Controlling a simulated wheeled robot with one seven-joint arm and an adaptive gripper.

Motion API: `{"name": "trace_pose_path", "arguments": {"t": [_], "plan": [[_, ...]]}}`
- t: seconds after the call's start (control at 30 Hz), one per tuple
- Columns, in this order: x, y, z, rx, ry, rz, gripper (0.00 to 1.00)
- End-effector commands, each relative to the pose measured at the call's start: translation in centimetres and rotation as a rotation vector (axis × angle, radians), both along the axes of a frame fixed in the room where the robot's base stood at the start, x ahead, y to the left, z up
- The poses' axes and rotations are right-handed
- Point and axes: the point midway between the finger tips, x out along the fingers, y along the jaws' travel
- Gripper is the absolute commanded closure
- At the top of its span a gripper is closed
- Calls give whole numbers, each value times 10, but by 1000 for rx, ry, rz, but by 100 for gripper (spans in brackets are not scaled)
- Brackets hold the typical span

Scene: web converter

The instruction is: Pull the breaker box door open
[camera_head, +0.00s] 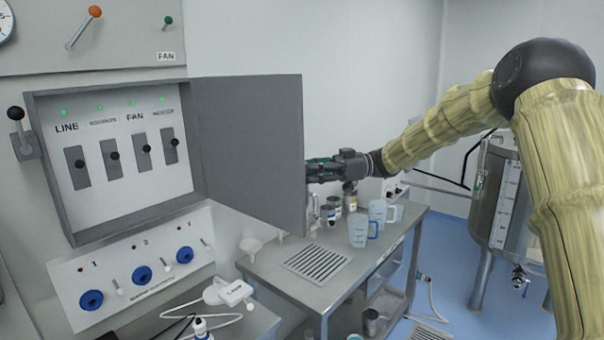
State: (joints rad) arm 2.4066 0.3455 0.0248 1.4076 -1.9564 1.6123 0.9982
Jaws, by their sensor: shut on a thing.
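The grey breaker box (78,226) is on the wall at the left, with several black toggle switches, green lights and labels such as LINE and FAN inside. Its grey door (252,140) is hinged at the box's right side and stands wide open, swung out to the right. My gripper (318,170) is at the door's free right edge, at mid height. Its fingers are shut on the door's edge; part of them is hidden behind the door.
Below the box is a panel with blue sockets (141,274). A steel table (262,269) with a drain grate, jugs (358,230) and cans stands below the door. A steel tank (497,195) is at the right.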

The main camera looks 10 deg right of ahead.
Motion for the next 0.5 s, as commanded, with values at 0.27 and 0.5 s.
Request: {"name": "trace_pose_path", "arguments": {"t": [0.27, 0.5], "plan": [[2, -1, 3, 5, -3, 18, 100], [3, 6, 3, 1, -3, 19, 100]]}}
